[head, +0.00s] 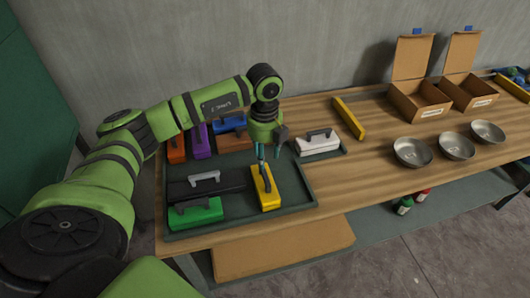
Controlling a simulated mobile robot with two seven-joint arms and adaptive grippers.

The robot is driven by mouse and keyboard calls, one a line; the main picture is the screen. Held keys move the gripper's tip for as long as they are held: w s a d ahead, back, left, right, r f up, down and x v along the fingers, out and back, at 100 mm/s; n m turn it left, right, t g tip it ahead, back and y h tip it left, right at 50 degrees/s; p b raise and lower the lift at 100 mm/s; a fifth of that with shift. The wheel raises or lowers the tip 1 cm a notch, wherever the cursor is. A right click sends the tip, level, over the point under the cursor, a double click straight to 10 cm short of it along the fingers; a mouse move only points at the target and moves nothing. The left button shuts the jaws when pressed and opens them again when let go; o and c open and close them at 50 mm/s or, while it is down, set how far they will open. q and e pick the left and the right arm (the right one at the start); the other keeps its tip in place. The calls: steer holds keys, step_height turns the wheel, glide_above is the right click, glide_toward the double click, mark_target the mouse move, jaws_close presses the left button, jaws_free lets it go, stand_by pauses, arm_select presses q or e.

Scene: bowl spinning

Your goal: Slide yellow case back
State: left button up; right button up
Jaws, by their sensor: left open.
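The yellow case (268,193) lies in the dark green tray (297,208), near the tray's right side, with its long side running front to back. A dark handle is on its top. My left gripper (268,154) comes down from above at the back end of the yellow case. Its teal fingertips are apart, close to the case's back end; I cannot tell whether they touch it. My right gripper is not in view.
In the tray are a green case (196,213), a black case (225,181), and orange, purple, blue and brown cases behind. A white case (318,144) stands right of the gripper. A yellow bar (349,118), metal bowls (413,152) and open cardboard boxes (420,100) are farther right.

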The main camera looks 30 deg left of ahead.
mark_target(264, 171)
arm_select(q)
step_height(264, 171, down, 8)
steer(key=b, duration=0.5)
steer(key=shift+r, duration=0.15)
steer(key=shift+r, duration=0.1)
jaws_close()
steer(key=shift+w+a+b, duration=0.3)
steer(key=shift+a+b, duration=0.1)
steer(key=shift+b, duration=0.05)
steer(key=w+a+b, duration=0.1)
steer(key=w+a, duration=0.1)
steer(key=w+a+b, duration=0.2)
steer(key=a, duration=0.1)
steer(key=shift+a, duration=0.1)
steer(key=shift+w+a, duration=0.3)
steer(key=shift+a, duration=0.2)
